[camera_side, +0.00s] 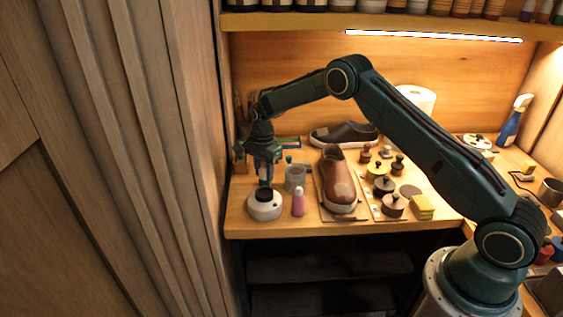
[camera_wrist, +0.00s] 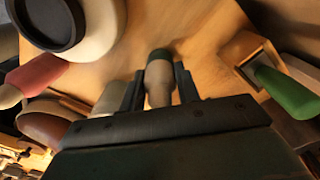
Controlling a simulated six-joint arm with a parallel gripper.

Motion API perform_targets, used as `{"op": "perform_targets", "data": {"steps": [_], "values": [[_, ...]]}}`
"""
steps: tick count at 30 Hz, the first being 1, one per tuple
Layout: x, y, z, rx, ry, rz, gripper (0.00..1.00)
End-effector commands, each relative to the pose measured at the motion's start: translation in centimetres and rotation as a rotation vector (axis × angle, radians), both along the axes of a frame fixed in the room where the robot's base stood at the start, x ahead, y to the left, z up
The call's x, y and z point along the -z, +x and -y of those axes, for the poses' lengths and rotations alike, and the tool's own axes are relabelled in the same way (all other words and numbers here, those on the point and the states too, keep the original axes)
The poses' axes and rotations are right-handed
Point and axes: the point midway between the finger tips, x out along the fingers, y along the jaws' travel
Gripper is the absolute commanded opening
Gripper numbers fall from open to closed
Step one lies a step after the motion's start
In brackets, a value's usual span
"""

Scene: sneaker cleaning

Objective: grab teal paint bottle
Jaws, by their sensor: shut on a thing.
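The teal paint bottle (camera_wrist: 158,84) shows in the wrist view as a small pale bottle with a dark teal-green end. My gripper (camera_wrist: 160,72) has one dark finger on each side of it and is shut on it. In the side view my gripper (camera_side: 265,170) points down at the left end of the bench, behind the white round pot. The fingertips and the bottle cannot be made out clearly there.
A white round pot (camera_side: 265,206) with a dark top and a pink bottle (camera_side: 298,202) stand close by. A grey cup (camera_side: 295,178) is just right of my gripper. A brown shoe (camera_side: 339,180) and several stoppered jars are further right. A green handle (camera_wrist: 285,92) shows in the wrist view.

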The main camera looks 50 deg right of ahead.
Motion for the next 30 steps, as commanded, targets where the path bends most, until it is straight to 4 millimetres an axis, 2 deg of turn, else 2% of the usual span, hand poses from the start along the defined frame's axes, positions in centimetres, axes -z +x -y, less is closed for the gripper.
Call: {"op": "perform_targets", "data": {"steps": [8,14,30], "values": [[-1.1,0.1,0.0,0.000,0.000,0.003,0.07],[-3.6,0.1,0.0,0.000,-0.001,0.004,0.07],[-14.7,0.1,0.0,0.000,-0.001,0.005,0.07]]}}
